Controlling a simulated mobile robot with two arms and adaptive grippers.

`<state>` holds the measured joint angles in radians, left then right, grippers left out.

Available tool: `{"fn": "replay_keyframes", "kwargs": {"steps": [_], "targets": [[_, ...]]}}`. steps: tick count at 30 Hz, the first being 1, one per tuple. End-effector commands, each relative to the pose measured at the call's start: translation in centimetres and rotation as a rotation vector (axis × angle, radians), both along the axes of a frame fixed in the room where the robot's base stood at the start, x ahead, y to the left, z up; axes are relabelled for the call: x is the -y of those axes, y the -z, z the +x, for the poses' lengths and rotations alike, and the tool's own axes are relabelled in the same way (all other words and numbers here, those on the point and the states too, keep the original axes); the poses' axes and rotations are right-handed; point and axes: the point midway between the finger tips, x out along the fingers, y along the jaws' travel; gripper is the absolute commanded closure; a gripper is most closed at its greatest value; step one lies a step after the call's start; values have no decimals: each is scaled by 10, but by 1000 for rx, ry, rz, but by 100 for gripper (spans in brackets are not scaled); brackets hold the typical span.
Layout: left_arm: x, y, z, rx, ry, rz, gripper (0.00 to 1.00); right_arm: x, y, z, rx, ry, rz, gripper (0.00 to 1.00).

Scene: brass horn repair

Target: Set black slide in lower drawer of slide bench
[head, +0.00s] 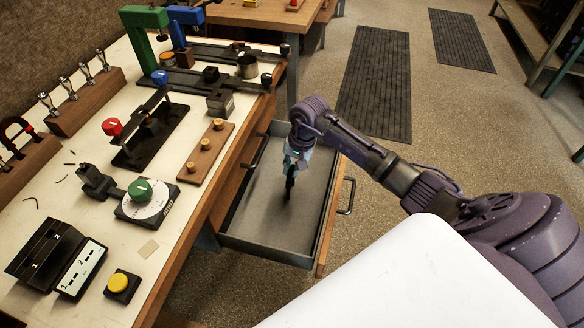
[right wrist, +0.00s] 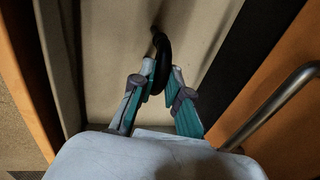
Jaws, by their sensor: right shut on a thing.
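The black slide (right wrist: 163,62), a dark curved piece, is between the fingertips of my right gripper (right wrist: 156,82), which is shut on it. In the head view, my right gripper (head: 297,152) points down inside the open drawer (head: 262,238), and the dark slide (head: 289,188) hangs below it. The drawer is grey inside with a wooden front and stands pulled out from the slide bench (head: 203,222). I cannot tell whether the slide touches the drawer floor. My left gripper is not in view.
A metal handle (head: 348,196) is on the drawer front, and another handle (head: 259,150) is on the bench front. The bench top holds a green dial (head: 140,190), a yellow button (head: 122,283) and a wooden peg block (head: 206,152). The drawer floor around the slide looks clear.

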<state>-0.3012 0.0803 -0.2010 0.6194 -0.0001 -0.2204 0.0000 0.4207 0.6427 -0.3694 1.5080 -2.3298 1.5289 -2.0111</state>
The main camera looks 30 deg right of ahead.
Motion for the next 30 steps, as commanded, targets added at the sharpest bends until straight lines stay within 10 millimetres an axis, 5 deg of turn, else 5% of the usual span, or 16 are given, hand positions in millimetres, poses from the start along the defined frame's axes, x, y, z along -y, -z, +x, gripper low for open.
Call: {"fn": "replay_keyframes", "kwargs": {"steps": [1, 2, 6, 19, 30], "targets": [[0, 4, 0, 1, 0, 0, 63, 0, 3, 0, 1, 0, -1, 100], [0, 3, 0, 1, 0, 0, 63, 0, 3, 0, 1, 0, -1, 84], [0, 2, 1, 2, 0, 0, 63, 0, 2, 0, 0, 0, 0, 60], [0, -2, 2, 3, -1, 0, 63, 1, -7, 0, 4, 0, -1, 60], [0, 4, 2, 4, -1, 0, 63, 12, -81, -11, 6, -1, -4, 60]]}}
